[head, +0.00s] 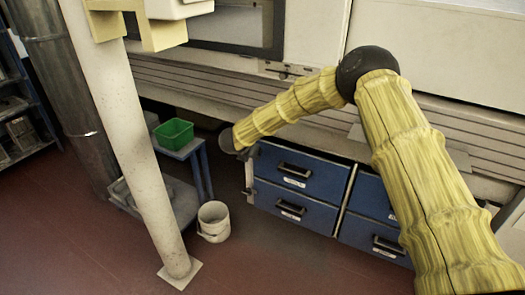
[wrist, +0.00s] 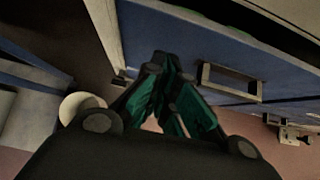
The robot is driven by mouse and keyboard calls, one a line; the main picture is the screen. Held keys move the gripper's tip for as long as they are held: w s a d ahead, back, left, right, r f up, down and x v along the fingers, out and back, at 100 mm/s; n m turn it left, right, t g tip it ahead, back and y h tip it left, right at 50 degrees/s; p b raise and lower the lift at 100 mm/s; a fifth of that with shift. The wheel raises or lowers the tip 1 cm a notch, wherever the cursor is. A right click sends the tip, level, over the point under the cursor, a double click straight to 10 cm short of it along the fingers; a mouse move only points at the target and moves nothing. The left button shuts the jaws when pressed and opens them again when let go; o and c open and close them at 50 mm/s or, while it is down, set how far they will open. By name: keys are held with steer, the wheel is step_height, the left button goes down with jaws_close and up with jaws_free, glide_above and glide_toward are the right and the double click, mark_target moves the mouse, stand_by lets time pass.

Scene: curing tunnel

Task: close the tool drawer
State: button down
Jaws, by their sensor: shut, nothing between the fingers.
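Blue drawers with dark handles and pale labels sit under the long bench in the head view. The upper left drawer (head: 300,172) is nearest the end of my arm; the label is too small to read. In the wrist view a blue drawer front (wrist: 180,42) with a handle (wrist: 232,82) fills the upper right, with a pale frame post at its left. I cannot tell how far it stands out. My gripper (wrist: 170,88), dark with green finger pads, is shut and empty, left of the handle. In the head view the fingers are hidden at the arm's end.
A lower left drawer (head: 295,208) and right-hand drawers (head: 375,236) are beside it. A white bucket (head: 214,222) stands on the red floor. A green bin (head: 174,134) sits on a small blue stand to the left. A pale post (head: 130,140) rises in front.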

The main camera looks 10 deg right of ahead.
steer(key=p+v, duration=0.1)
steer(key=v, duration=0.7)
steer(key=s+d+f+n+y, duration=0.2)
steer(key=s+d+f+n, duration=0.2)
steer(key=s+f+n, duration=0.85)
steer(key=s+d+f+n+y, duration=0.1)
steer(key=s+d+f+n, duration=0.3)
steer(key=s+f+n, duration=0.9)
steer(key=s+d+f+n+g+y, duration=0.15)
steer(key=s+n, duration=0.25)
steer(key=s, duration=0.5)
steer(key=s+d+f+n+g, duration=0.1)
steer(key=s+d+n+g, duration=0.15)
steer(key=s+n, duration=0.4)
steer(key=s+d+f+n+g+y, duration=0.1)
steer(key=s+d+f+n, duration=0.15)
steer(key=s, duration=0.85)
steer(key=s+d+r+n+g+p, duration=0.1)
steer(key=s+d+r+n+g, duration=0.25)
steer(key=s, duration=0.55)
step_height(320, 180, up, 20)
steer(key=t+p, duration=0.1)
steer(key=p, duration=1.9)
steer(key=shift+w+a+n+p, duration=0.25)
steer(key=shift+a+n+p, duration=0.05)
steer(key=shift+r, duration=0.15)
